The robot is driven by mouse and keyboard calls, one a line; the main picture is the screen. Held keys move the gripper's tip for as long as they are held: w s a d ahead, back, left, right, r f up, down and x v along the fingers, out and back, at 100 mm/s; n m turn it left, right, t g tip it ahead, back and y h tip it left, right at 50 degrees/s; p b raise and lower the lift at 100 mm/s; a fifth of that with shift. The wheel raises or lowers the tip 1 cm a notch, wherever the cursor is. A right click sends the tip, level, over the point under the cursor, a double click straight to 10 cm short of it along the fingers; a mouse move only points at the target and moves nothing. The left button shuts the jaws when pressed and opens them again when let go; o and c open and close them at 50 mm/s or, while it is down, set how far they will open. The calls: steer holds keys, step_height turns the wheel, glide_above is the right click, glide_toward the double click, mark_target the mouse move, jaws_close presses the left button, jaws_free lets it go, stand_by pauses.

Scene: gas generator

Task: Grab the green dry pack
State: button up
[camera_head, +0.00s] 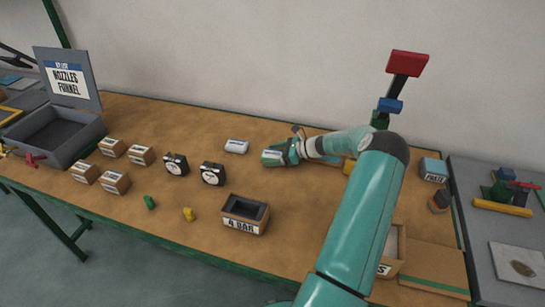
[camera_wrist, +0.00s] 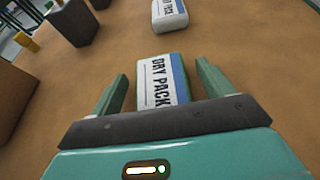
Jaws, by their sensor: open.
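The green dry pack (camera_wrist: 160,88) lies on the table in the wrist view, its white label reading "DRY PACK" with a blue band, green at its edges. My gripper (camera_wrist: 161,74) is open, with one finger on each side of the pack and small gaps visible. The pack's near end is hidden behind the gripper body. In the head view, my gripper (camera_head: 272,157) is low over the middle of the table, and the pack there is hard to tell from the fingers.
A second, white dry pack (camera_wrist: 170,14) lies just beyond; it also shows in the head view (camera_head: 236,146). Two black gauges (camera_head: 213,173), several small cardboard boxes (camera_head: 113,183) and a grey bin (camera_head: 60,135) stand left. A "4 BAR" box (camera_head: 245,214) stands in front.

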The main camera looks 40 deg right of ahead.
steer(key=shift+w+a+f, duration=0.1)
steer(key=shift+w+a, duration=0.05)
steer(key=shift+w, duration=0.1)
steer(key=c, duration=1.1)
steer(key=shift+o, duration=0.2)
